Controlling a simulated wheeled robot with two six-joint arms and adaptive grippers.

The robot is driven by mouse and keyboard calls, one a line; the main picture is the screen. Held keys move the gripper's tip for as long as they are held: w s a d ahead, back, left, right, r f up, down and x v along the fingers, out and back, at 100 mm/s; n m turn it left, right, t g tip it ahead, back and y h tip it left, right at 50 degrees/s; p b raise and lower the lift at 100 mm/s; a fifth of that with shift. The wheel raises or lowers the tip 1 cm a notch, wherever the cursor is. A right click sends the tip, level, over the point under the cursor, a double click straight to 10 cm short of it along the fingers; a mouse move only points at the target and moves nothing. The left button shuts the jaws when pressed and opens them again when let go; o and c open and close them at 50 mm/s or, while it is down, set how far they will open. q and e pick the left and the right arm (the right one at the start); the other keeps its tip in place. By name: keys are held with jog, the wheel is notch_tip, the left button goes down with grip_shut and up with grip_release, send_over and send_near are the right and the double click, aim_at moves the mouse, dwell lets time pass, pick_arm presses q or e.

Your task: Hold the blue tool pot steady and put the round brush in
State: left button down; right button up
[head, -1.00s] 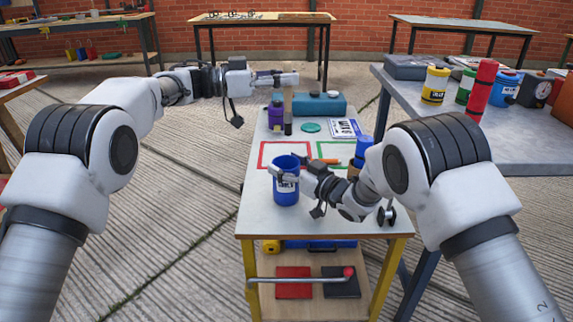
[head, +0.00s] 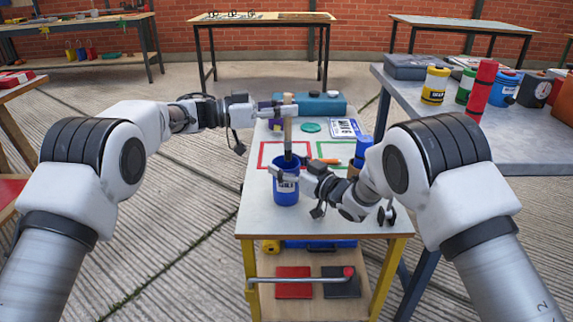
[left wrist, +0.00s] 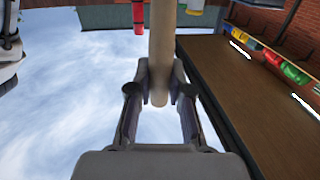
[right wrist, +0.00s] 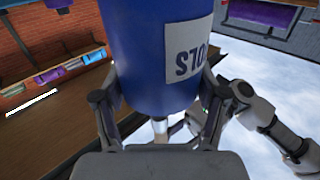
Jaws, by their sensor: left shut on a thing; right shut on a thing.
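The blue tool pot (head: 286,192) stands upright on the grey worktable. My right gripper (head: 275,172) is shut on the pot's side; the right wrist view shows the pot (right wrist: 145,60) between its fingers. My left gripper (head: 287,110) is shut on the round brush (head: 288,130) and holds it upright above the pot. The brush has a pale wooden handle and a dark lower end. That end overlaps the pot's mouth in the head view; I cannot tell how deep it is. The left wrist view shows the handle (left wrist: 162,45) between the fingers.
A red square outline (head: 262,155) and a green one (head: 345,147) mark the tabletop. A teal box (head: 318,105), a green disc (head: 311,127) and a printed card (head: 346,128) lie behind. A blue bottle (head: 363,147) stands right of the pot, near my right arm.

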pick_arm(q)
jog(key=shift+f, duration=2.15)
jog(key=c, duration=1)
grip_release()
jog(key=s+a, duration=0.2)
jog(key=a, duration=0.9)
jog(key=shift+a, duration=0.4)
pick_arm(e)
jog(key=o, duration=1.5)
